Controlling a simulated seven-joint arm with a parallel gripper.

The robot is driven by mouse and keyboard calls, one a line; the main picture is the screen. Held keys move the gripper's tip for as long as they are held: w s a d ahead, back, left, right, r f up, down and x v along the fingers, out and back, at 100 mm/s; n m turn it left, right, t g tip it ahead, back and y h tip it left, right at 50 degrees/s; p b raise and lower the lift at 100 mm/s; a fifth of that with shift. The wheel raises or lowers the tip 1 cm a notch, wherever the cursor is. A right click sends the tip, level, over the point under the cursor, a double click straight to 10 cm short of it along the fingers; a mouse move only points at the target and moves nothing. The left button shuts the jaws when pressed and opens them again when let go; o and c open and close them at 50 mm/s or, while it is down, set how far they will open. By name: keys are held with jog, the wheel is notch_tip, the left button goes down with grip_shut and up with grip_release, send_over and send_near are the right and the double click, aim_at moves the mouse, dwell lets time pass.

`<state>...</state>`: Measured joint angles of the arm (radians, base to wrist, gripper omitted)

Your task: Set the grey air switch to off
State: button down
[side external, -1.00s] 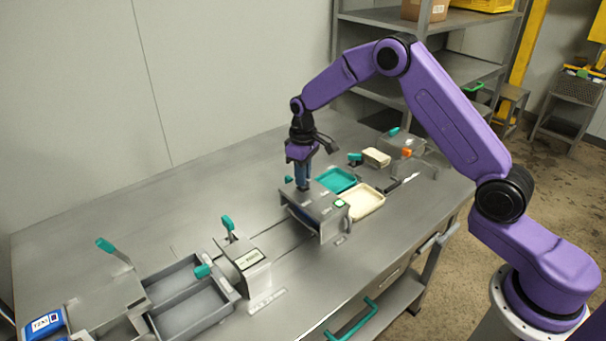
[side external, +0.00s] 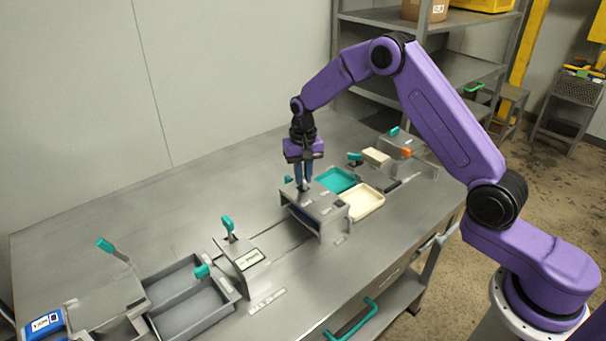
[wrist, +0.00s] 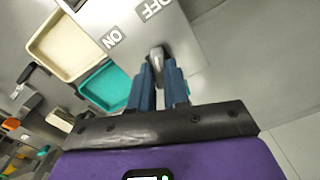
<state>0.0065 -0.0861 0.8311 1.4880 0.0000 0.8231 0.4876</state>
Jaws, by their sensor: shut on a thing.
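The grey air switch (wrist: 157,54) is a small grey lever on top of a grey metal housing (side external: 322,211) in the middle of the bench. The wrist view shows it between my blue fingertips, with an OFF label (wrist: 152,8) and an ON label (wrist: 112,37) on the panel beyond it. My gripper (side external: 304,187) points down at the housing top and is shut on the lever; the wrist view shows its fingertips (wrist: 159,66) around it. The fingers partly hide the lever, and I cannot tell its exact setting.
A teal tray (side external: 335,180) and a cream tray (side external: 362,202) lie close beside the housing. A unit with a display and teal lever (side external: 229,226) and grey bins (side external: 185,300) stand at the left. Bare bench lies behind the housing.

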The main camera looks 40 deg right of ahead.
jog(key=shift+m, duration=0.6)
jog(key=c, duration=1.1)
grip_release()
jog(key=shift+r, duration=0.1)
notch_tip(320, 180, up, 17)
jog(key=shift+r, duration=0.2)
